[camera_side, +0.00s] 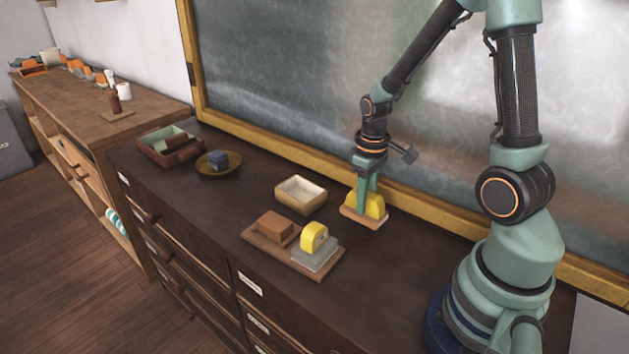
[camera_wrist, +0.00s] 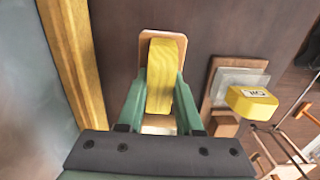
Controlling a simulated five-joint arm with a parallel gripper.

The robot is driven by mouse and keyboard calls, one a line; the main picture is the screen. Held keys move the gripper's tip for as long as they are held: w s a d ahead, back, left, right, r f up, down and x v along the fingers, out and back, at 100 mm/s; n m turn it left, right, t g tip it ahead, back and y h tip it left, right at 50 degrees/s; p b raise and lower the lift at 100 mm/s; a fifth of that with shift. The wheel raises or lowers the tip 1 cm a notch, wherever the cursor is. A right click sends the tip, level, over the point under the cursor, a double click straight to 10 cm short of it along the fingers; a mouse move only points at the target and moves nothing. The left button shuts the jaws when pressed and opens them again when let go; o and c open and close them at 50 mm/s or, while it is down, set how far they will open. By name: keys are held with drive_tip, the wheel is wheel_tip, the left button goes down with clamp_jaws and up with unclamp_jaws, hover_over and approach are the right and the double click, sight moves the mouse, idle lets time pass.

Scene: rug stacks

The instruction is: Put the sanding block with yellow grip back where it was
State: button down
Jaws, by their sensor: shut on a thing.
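My gripper (camera_side: 367,186) is shut on the yellow grip of a sanding block (camera_side: 364,205) with a tan base, close to the chalkboard frame. In the wrist view the fingers (camera_wrist: 160,92) press both sides of the yellow grip (camera_wrist: 160,75). The block looks upright, at or just above the cabinet top; I cannot tell if it touches. A wooden board (camera_side: 262,245) lies to its lower left. On the board are a brown block (camera_side: 275,227) and a grey slab (camera_side: 318,257) with a yellow marked piece (camera_side: 313,237) on it. That yellow piece also shows in the wrist view (camera_wrist: 252,103).
A cream-lined open box (camera_side: 300,194) stands left of the held block. Farther left are a round dish (camera_side: 228,168) with a dark blue cube and a green-lined tray (camera_side: 157,155). The chalkboard frame (camera_side: 420,214) runs close behind. The dark cabinet top is clear between them.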

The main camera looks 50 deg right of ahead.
drive_tip(key=shift+f, duration=1.95)
drive_tip(key=shift+f, duration=0.1)
drive_tip(key=c, duration=0.6)
unclamp_jaws()
wheel_tip(320, 180, up, 11)
drive_tip(key=shift+r, duration=0.15)
drive_tip(key=shift+a+r, duration=0.1)
drive_tip(key=shift+r, duration=0.5)
drive_tip(key=a+r+t, duration=0.2)
drive_tip(key=a+r, duration=0.1)
drive_tip(key=s+a+r+t, duration=0.1)
drive_tip(key=a+r, duration=0.3)
drive_tip(key=a+r+t, duration=0.2)
drive_tip(key=a+r, duration=0.1)
drive_tip(key=a, duration=0.1)
drive_tip(key=shift+s+a+r+t, duration=0.2)
drive_tip(key=shift+s+r+t, duration=0.1)
drive_tip(key=shift+s, duration=0.1)
